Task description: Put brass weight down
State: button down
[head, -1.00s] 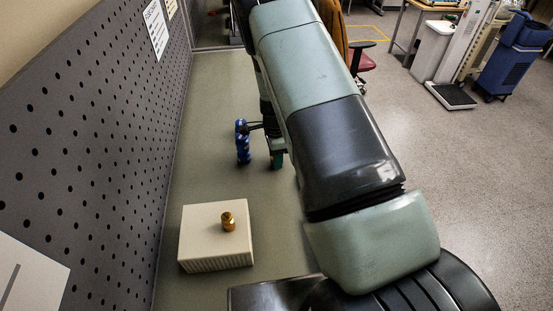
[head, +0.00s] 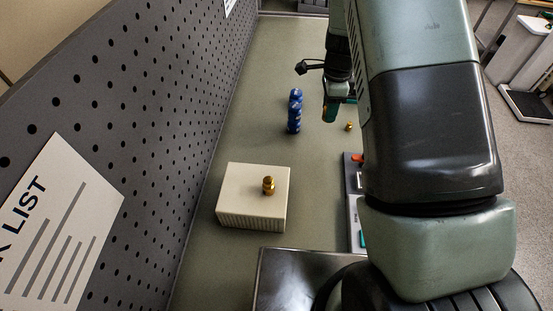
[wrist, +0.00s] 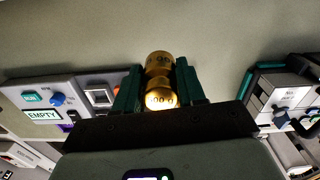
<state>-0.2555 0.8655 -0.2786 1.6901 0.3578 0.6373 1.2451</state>
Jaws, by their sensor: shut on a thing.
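My gripper (head: 332,108) hangs over the bench beyond the white box in the head view. It is shut on a brass weight, which the wrist view shows as gold, rounded parts (wrist: 161,96) with partly readable "00 g" lettering between the green fingers. In the head view the fingers mostly hide what they hold. A small brass piece (head: 348,126) shows just right of the fingers. Another brass weight (head: 269,187) stands upright on top of the white box (head: 240,200). I cannot tell the gap between the held weight and the bench.
A blue patterned bottle-like object (head: 294,112) stands left of my gripper. A device with an "EMPTY" label (wrist: 40,115) lies left in the wrist view, and another device (wrist: 290,95) right. A pegboard wall (head: 150,110) borders the bench's left. Bare bench (head: 270,65) lies beyond.

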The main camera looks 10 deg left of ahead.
jog(key=s+a+r+n, duration=0.55)
jog(key=s+a, duration=0.45)
jog(key=a, duration=0.3)
notch_tip(320, 180, up, 3)
jog(key=n, duration=0.5)
send_over(250, 177)
notch_tip(250, 177, down, 9)
jog(key=shift+w+f, duration=0.1)
jog(key=shift+f, duration=0.1)
jog(key=shift+f, duration=0.15)
jog(key=c, duration=0.7)
grip_release()
jog(key=shift+o, duration=0.2)
